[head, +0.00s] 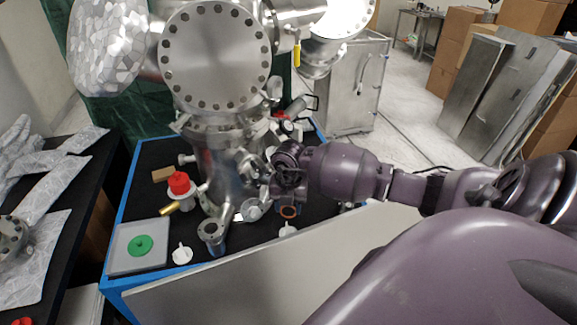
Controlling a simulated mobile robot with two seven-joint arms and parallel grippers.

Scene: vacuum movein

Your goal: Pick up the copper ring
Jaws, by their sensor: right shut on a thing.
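The copper ring (288,212) is a small orange-brown ring near the front right of the black table top. My right gripper (289,203) reaches in from the right and points down, with its fingertips at the ring. It is shut on the ring. The fingers are small and dark here, so the exact contact is hard to see. I cannot tell whether the ring touches the table. My left gripper is not in view.
A large steel vacuum chamber (214,58) stands close to the left of my right gripper. A white part (287,230) lies just in front of the ring. A grey tray (140,248) with a green disc (140,245) and a red-capped part (179,184) are at the left.

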